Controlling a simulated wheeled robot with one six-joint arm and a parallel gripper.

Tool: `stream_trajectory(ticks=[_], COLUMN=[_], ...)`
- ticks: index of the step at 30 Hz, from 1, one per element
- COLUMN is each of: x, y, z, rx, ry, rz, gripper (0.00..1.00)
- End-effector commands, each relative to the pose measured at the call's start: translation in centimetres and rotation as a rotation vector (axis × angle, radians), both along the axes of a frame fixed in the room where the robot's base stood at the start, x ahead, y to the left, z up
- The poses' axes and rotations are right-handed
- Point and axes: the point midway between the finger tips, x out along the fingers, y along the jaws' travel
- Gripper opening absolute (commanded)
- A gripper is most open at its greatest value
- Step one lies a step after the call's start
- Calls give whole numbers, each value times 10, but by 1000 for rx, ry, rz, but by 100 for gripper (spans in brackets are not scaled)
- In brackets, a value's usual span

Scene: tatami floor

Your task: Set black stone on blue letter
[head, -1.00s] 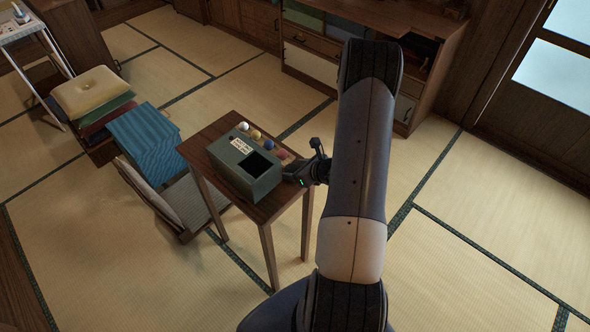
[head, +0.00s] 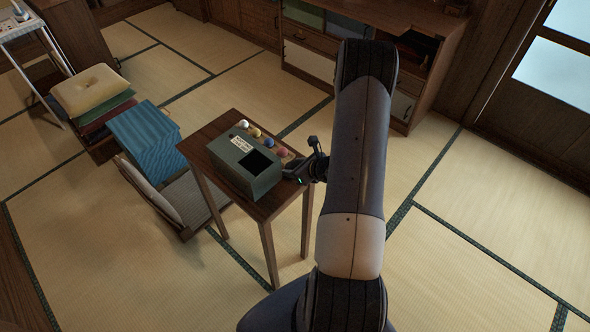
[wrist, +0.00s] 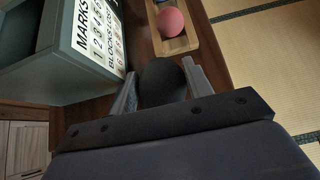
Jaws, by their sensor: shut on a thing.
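My gripper (head: 299,171) is at the right edge of the small wooden table, beside the grey-green box. In the wrist view my gripper (wrist: 160,90) is shut on a dark, rounded thing, the black stone (wrist: 161,80), which sits between the two fingers. The stone is not clear in the head view. I cannot make out a blue letter in either view; the blue ball (head: 269,143) is the only small blue thing on the table.
The grey-green box (head: 232,172) has a dark opening and a white printed label (wrist: 98,35). A wooden tray (wrist: 179,45) holds a pink ball (wrist: 170,22). White (head: 244,124) and yellow (head: 256,133) balls lie behind the box. A floor chair (head: 190,200) stands left of the table (head: 268,208).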

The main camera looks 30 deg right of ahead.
Motion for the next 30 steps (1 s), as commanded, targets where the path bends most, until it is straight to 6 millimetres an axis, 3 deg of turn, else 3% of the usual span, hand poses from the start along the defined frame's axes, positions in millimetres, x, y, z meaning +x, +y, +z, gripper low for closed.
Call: stream_trajectory(ticks=[3,14,20,30], x=[0,1,0,1], y=[0,0,0,0], z=[1,8,26,74], rx=[0,-1,-3,-4], ry=[-1,-2,-3,-4], rz=[1,1,0,1], gripper=[0,0,0,0])
